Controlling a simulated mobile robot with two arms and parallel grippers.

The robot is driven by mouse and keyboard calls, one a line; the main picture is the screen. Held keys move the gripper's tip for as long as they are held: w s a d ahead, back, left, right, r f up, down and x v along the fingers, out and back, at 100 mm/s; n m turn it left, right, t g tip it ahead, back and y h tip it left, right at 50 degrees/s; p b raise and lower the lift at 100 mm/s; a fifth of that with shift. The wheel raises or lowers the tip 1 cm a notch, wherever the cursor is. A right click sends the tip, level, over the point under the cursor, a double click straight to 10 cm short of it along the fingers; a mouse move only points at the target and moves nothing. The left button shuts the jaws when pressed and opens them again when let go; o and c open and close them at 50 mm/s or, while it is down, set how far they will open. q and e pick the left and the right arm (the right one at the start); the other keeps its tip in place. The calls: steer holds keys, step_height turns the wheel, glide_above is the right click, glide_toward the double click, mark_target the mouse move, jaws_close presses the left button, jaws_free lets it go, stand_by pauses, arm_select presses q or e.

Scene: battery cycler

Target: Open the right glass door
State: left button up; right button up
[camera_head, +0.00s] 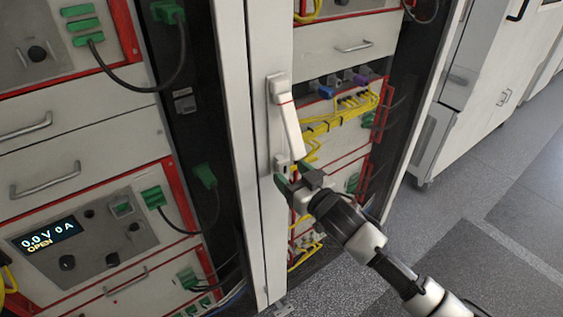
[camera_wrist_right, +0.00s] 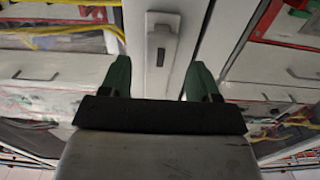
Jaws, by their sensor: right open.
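The right glass door (camera_head: 270,215) shows as a tall pale frame edge in the middle of the head view, with red-trimmed equipment to its right. A white lever handle (camera_head: 290,125) is on this frame; its lower end stands out from its backplate. My right gripper (camera_head: 287,178) is just below the handle's lower end, close to the frame. In the right wrist view, my open green fingers (camera_wrist_right: 158,78) are to either side of the frame strip, with the handle (camera_wrist_right: 160,45) ahead between them. I see nothing held. Whether a finger touches the frame is unclear. My left gripper is out of view.
A rack with cycler units, green plugs and a lit display (camera_head: 48,234) fills the left. Yellow cables (camera_head: 345,112) hang in the rack on the right. A white cabinet (camera_head: 465,90) stands further right. Grey floor (camera_head: 450,235) is clear at lower right.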

mark_target(285, 168)
steer(key=shift+x, duration=2.1)
steer(key=shift+c, duration=0.3)
